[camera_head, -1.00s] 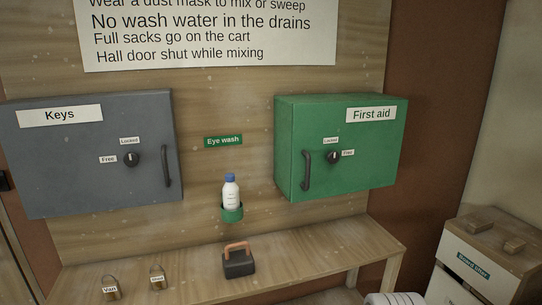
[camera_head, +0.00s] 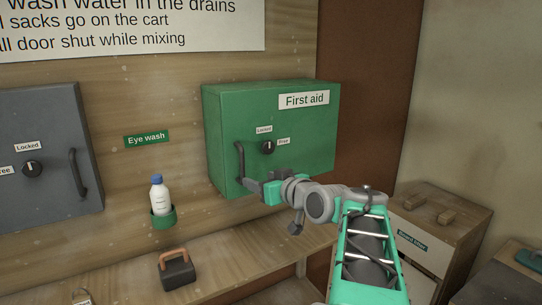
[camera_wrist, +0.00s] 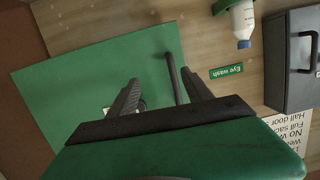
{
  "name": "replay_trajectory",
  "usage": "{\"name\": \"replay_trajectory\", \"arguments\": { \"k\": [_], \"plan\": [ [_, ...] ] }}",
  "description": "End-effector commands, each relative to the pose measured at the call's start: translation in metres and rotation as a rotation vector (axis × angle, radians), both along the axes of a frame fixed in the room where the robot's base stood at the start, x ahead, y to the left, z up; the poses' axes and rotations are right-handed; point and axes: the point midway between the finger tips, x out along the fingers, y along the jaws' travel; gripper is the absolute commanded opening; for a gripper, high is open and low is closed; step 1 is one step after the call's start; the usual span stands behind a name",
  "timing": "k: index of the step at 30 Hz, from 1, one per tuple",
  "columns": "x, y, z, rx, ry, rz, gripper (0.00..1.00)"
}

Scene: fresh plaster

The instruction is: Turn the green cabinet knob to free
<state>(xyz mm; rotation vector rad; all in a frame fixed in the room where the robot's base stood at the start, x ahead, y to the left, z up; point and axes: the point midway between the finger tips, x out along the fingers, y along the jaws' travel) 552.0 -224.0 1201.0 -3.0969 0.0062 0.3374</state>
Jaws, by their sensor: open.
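The green First aid cabinet (camera_head: 220,115) hangs on the wall, door shut. Its dark round knob (camera_head: 268,147) sits between a Locked label (camera_head: 264,129) above and a Free label (camera_head: 283,141) at the right. The knob's light mark seems to point up, toward Locked. A dark upright handle (camera_head: 240,162) is left of the knob. My gripper (camera_head: 259,180) is open in front of the door's lower part, below the knob. In the wrist view, the handle (camera_wrist: 176,75) shows between my open fingers (camera_wrist: 163,77); I cannot tell whether they touch it. The knob is mostly hidden there.
A grey Keys cabinet (camera_head: 50,190) with its own knob (camera_head: 32,169) hangs at the left. An eye wash bottle (camera_head: 160,197) stands in a green holder between the cabinets. A bench (camera_head: 225,255) runs below. A wooden-topped unit (camera_head: 450,215) stands at the right.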

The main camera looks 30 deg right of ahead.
Motion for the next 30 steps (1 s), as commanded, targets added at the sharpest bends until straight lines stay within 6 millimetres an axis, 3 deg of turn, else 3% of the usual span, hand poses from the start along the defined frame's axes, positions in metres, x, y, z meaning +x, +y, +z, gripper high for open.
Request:
{"name": "replay_trajectory", "arguments": {
  "k": [1,3,6,18,28,30],
  "plan": [
    [-0.008,-0.031,0.016,-0.008,-0.077,-0.028,0.58],
    [-0.017,-0.053,0.038,-0.023,-0.161,-0.044,0.58],
    [-0.02,-0.066,0.052,-0.03,-0.213,-0.05,0.58],
    [0.045,-0.07,0.056,-0.031,-0.216,-0.05,0.58],
    [0.054,-0.071,0.053,-0.033,-0.216,-0.054,0.58],
    [0.054,-0.071,0.053,-0.032,-0.215,-0.053,0.54]
  ]
}}
